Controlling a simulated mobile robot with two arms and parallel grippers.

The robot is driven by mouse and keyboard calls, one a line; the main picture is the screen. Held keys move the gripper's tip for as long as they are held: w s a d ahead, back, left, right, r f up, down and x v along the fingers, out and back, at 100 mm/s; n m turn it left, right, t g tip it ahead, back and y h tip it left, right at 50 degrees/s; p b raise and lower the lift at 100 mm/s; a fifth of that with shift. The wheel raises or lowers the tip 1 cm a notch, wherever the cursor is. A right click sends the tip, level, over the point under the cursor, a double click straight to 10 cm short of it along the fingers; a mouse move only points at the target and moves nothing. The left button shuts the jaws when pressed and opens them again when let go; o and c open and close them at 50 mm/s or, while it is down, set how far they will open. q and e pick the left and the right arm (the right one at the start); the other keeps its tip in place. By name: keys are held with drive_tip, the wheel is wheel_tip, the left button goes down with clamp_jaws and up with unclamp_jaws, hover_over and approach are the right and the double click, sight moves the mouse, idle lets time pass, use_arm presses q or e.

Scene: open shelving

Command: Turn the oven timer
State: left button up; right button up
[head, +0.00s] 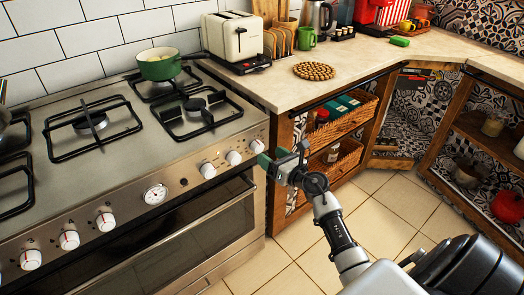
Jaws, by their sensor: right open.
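The oven (215,215) stands at the left with a row of white knobs on its steel front panel. A round white dial with markings (155,194) sits mid-panel; I cannot tell whether this dial or one of the knobs is the timer. Right of it are three knobs: one (208,170), a middle one (233,158) and the rightmost (257,146). My right gripper (283,155) is open and empty, with green fingertips, just right of the rightmost knob, in front of the oven's right edge. Contact with the knob cannot be told. My left gripper is not in view.
A green pot (159,65) sits on a back burner. The counter (345,60) right of the oven holds a toaster (232,38) and a woven trivet (314,71). Wicker baskets (335,165) fill shelves below it. The tiled floor (385,215) is clear.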

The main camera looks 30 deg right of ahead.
sight(260, 148)
drive_tip(key=w, duration=0.4)
drive_tip(key=shift+a, duration=0.3)
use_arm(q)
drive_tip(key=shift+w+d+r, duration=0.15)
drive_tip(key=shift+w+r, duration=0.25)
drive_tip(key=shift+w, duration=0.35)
use_arm(e)
drive_tip(key=shift+w, duration=0.3)
drive_tip(key=shift+c, duration=0.2)
drive_tip(key=c, duration=0.9)
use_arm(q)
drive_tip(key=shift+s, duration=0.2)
